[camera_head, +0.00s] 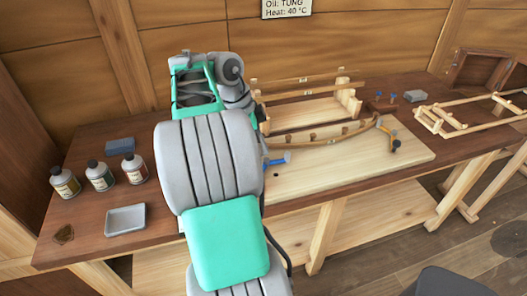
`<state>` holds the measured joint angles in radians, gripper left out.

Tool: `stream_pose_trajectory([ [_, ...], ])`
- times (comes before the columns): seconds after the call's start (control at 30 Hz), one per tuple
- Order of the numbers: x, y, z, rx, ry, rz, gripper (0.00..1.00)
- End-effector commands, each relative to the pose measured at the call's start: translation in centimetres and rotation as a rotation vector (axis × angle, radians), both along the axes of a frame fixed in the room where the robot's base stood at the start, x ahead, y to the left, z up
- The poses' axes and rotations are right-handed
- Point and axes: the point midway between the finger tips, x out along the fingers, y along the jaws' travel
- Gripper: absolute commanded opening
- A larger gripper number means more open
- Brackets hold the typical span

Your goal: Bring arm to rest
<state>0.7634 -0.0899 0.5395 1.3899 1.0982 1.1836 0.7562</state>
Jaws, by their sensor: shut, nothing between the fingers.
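My arm, in grey and teal, rises through the middle of the head view and bends at a joint near the back wall. Its end is hidden behind its own links, and I cannot make out my gripper's fingers. The arm covers part of the wooden workbench (85,215) and the left end of a pale board (390,158). On the board a curved wooden strip (330,139) with small pegs lies in front of a wooden frame (348,103). A blue-handled tool (277,161) lies on the board just right of the arm.
Several bottles (100,176), a blue-grey block (119,146) and a shallow grey tray (125,219) stand left of the arm. A wooden rack (470,117) and an open wooden box (478,70) are at the right. A sign (287,8) hangs on the plank wall.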

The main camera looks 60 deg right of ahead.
Motion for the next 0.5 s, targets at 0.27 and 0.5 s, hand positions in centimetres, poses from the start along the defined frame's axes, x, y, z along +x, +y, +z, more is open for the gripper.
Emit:
stream_pose_trajectory([
  [0.27, 3.8, 3.5, 0.1, 0.042, 0.02, 0.355, 0.0],
  [0.5, 11.6, 19.9, -3.4, 0.163, 0.078, 1.555, 0.0],
])
